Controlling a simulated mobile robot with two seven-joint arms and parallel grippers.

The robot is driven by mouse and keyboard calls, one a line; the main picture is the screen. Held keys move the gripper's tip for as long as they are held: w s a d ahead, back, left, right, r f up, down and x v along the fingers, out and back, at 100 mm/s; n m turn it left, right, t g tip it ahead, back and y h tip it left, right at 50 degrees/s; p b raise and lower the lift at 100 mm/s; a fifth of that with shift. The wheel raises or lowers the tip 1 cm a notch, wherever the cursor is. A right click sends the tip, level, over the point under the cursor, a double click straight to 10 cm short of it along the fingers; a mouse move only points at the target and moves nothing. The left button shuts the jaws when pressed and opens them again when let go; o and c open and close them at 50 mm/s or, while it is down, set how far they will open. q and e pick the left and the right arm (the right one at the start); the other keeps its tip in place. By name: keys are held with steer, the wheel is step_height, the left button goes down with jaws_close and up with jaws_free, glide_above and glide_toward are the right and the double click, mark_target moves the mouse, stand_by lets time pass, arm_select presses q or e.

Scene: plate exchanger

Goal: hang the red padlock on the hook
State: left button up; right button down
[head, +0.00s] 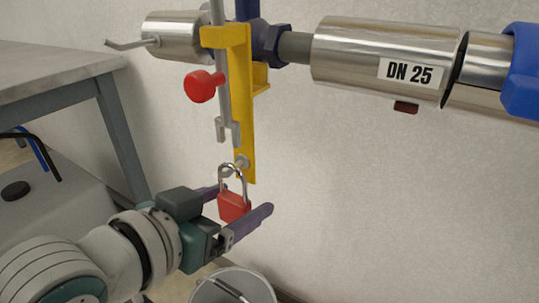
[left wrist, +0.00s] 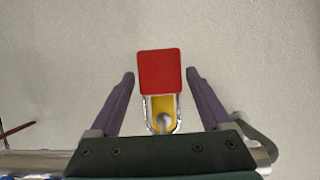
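The red padlock (head: 234,206) hangs upright by its silver shackle at the lower end of a yellow bracket (head: 242,110). The shackle loops over the small grey hook (head: 243,161) there. In the left wrist view the padlock (left wrist: 159,71) shows its red body, with the round-tipped hook (left wrist: 164,121) inside the shackle loop. My left gripper (head: 245,198) is open, its purple fingers on either side of the padlock. The left wrist view shows a clear gap between the body and each finger. My right gripper is not in view.
A metal pipe (head: 350,52) marked DN 25 runs above, with a red knob (head: 201,86) beside the bracket. A grey bucket (head: 232,288) stands below my gripper. A table (head: 50,62) is at the left. The wall to the right is clear.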

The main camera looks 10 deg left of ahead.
arm_select(q)
steer(key=shift+o, duration=0.6)
steer(key=shift+s+a+r, duration=0.1)
steer(key=shift+s+r, duration=0.1)
steer(key=shift+s, duration=0.1)
steer(key=p+v, duration=0.4)
steer(key=v, duration=0.5)
steer(key=s+a+r+n+g+y+p, duration=0.15)
steer(key=s+r+g+p, duration=0.45)
steer(key=r+p, duration=0.85)
steer(key=s+a+r+n+g+y+p, duration=0.1)
steer(key=s+a+r+g+y+p, duration=0.2)
steer(key=s+r+p, duration=0.85)
steer(key=w+r+p, duration=0.3)
steer(key=r+p, duration=3.2)
steer(key=p, duration=0.2)
steer(key=shift+r, duration=0.3)
steer(key=shift+w+a+m, duration=0.1)
steer(key=shift+w+m, duration=0.05)
steer(key=shift+m, duration=0.1)
